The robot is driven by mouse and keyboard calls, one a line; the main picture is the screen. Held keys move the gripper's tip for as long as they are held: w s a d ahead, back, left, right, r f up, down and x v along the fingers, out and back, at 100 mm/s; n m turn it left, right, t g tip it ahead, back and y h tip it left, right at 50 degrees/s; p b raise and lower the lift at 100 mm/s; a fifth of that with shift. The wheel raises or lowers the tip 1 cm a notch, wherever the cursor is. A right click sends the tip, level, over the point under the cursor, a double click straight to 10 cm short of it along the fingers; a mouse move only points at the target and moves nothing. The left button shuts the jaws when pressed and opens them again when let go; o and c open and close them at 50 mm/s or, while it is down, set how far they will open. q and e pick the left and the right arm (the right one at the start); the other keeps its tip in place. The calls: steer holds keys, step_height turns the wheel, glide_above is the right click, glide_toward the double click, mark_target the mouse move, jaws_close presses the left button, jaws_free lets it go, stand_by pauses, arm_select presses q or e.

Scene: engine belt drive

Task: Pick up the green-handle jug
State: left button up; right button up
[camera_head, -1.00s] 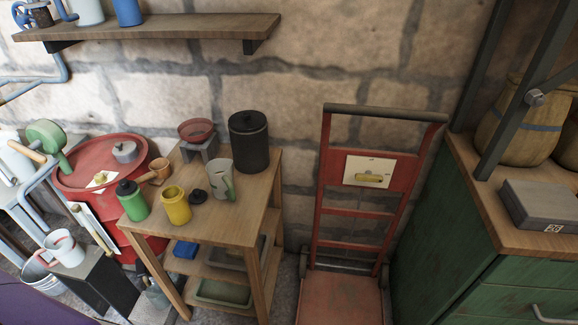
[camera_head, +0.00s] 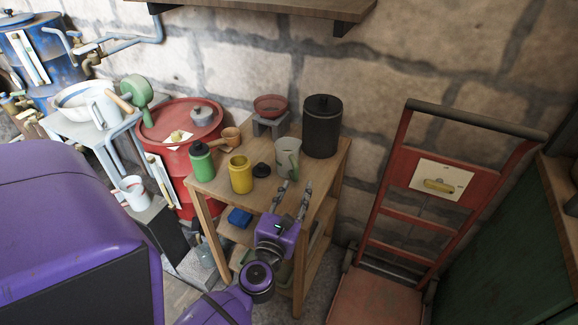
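The green-handle jug (camera_head: 287,157) is a grey-white jug with a green handle on its right side. It stands upright on the wooden table (camera_head: 223,190), near the right front. My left gripper (camera_head: 292,192) is just in front of and below the jug, with its two fingers spread apart and pointing up toward it. Nothing shows between the fingers. The left fingertip appears close to the jug's base; I cannot tell whether they touch. My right gripper is not in view.
A red bowl (camera_head: 270,105) sits on a stand behind. A red hand truck (camera_head: 392,220) stands to the right.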

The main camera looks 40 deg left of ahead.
mark_target(295, 174)
arm_select(q)
steer(key=shift+w+a+f+n+g+y, duration=0.2)
steer(key=shift+w+a+n+y, duration=0.15)
steer(key=shift+a+n, duration=0.2)
steer(key=shift+w+a+f+n+g+y, duration=0.1)
steer(key=shift+w+a+n+g+y, duration=0.1)
steer(key=shift+a+n+y, duration=0.35)
steer(key=p+x, duration=0.1)
steer(key=x, duration=0.6)
steer(key=shift+f, duration=0.15)
steer(key=shift+d, duration=0.1)
steer(key=shift+c, duration=0.5)
jaws_close()
